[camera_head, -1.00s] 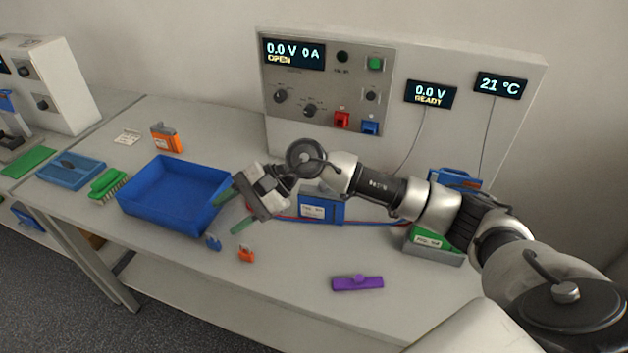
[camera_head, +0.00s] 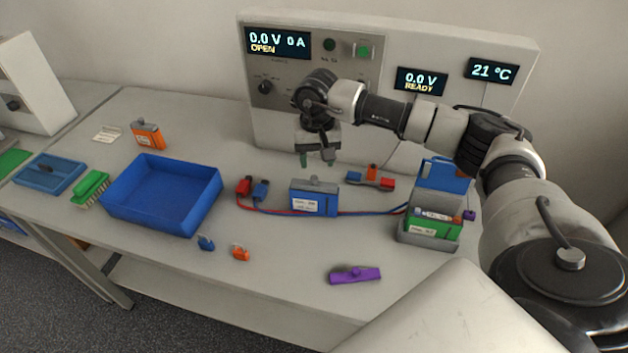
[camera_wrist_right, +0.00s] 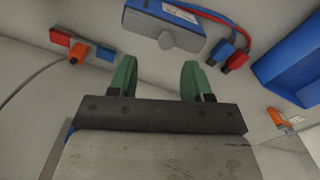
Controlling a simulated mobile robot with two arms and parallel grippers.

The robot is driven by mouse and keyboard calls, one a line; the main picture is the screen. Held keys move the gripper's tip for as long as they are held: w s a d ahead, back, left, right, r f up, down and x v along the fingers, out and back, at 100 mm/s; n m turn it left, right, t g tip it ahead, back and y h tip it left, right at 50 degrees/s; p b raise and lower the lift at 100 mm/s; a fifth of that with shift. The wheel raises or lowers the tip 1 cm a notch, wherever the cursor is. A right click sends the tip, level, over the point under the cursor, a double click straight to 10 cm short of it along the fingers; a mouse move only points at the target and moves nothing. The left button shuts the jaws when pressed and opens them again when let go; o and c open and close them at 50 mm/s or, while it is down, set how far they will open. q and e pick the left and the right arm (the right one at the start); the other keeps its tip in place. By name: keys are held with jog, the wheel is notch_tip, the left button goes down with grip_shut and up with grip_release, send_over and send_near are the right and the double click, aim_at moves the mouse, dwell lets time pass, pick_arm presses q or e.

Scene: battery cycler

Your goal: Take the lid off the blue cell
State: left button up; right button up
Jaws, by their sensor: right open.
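The blue cell (camera_head: 314,204) stands upright on the bench with a white label on its front. A grey lid (camera_head: 322,187) with a round knob sits on its top. In the right wrist view the blue cell (camera_wrist_right: 132,17) is at the top, and its grey lid (camera_wrist_right: 186,28) with the knob faces the camera. My right gripper (camera_head: 318,160) is open and empty, pointing down above and slightly behind the cell. Its two green fingers (camera_wrist_right: 157,76) are apart, with the lid beyond their tips and not between them. My left gripper is not in view.
Red and blue plugs (camera_head: 253,188) lie left of the cell, with leads passing it to the right. A red-blue connector piece (camera_head: 370,181) lies right. A blue tray (camera_head: 128,214), a rack (camera_head: 412,238), a purple piece (camera_head: 354,275) and the cycler panel (camera_head: 272,70) surround it.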

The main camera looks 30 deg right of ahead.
aim_at(314, 176)
jog(key=f, duration=0.1)
jog(key=f+p, duration=0.1)
jog(key=f, duration=0.1)
jog(key=a+f+p, duration=0.1)
jog(key=shift+s+f, duration=0.15)
jog(key=shift+s, duration=0.1)
jog(key=shift+f, duration=0.3)
grip_shut()
jog(key=shift+w+r, duration=0.1)
